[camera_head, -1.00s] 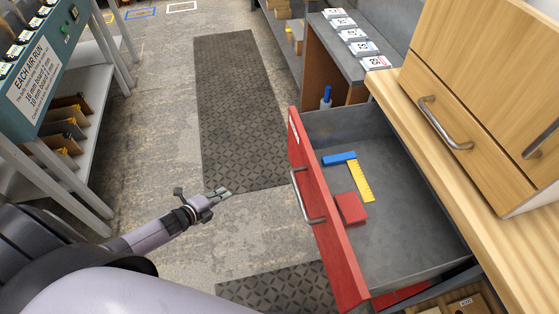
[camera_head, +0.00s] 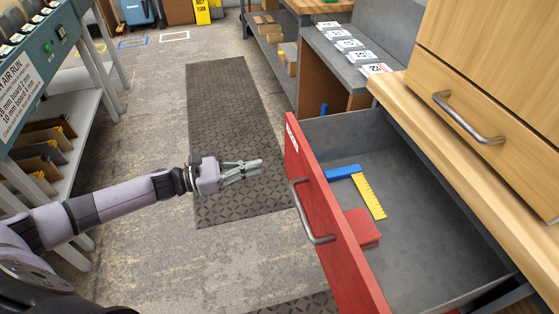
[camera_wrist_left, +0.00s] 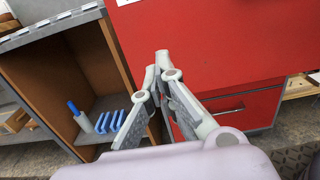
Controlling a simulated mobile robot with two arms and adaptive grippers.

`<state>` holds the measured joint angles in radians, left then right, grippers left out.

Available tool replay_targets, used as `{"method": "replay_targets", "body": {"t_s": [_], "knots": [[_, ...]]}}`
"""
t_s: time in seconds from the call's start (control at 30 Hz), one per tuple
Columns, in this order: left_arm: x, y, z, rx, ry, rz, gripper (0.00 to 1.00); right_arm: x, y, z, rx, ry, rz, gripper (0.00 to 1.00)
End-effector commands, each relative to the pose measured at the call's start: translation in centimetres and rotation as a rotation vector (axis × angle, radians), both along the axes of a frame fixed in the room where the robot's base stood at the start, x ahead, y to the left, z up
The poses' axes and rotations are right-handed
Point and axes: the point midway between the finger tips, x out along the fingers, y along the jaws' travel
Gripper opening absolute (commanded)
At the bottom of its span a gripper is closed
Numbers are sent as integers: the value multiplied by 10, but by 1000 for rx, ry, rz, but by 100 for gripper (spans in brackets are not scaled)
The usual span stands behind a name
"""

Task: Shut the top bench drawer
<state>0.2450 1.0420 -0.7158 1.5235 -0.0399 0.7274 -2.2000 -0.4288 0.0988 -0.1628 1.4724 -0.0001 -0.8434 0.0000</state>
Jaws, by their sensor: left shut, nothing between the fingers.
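The top bench drawer (camera_head: 332,238) has a red front with a grey metal handle (camera_head: 311,214) and stands pulled far out. Inside its grey tray lie a blue and yellow square (camera_head: 369,196) and a red block (camera_head: 362,228). My left gripper (camera_head: 258,169) is shut and empty, to the left of the drawer front and apart from it in the head view. In the left wrist view its fingertips (camera_wrist_left: 162,62) meet in front of the red drawer front (camera_wrist_left: 220,45). My right gripper is not in view.
A wooden cabinet (camera_head: 490,90) stands on the bench top (camera_head: 455,150) at right. A lower red drawer (camera_wrist_left: 245,108) shows in the wrist view. A teal-topped rack (camera_head: 50,55) stands at left. Floor around the dark mat (camera_head: 225,100) is clear.

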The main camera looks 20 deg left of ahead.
Motion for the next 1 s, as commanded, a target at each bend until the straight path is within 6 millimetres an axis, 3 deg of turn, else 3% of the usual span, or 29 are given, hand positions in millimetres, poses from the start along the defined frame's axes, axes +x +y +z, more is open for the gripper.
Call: {"method": "replay_targets", "body": {"t_s": [0.2,0.4,1.0], "knots": [[27,-36,2,-1,-2,0,0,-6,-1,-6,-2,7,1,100],[39,-54,0,0,1,1,0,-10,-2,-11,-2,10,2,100],[45,-62,-1,0,1,1,0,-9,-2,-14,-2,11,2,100]]}}
